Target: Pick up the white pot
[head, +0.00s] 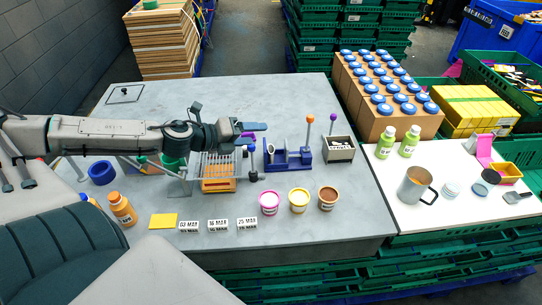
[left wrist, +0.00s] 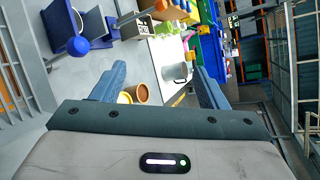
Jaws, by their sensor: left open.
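I cannot tell whether one of these is the pot meant.
A blue stand (head: 290,158) and a grey box (head: 339,149) stand just right of my left gripper. A wire rack (head: 219,168) is below it. Green bottles (head: 409,142) and a box of blue-capped bottles (head: 384,85) are at the right.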

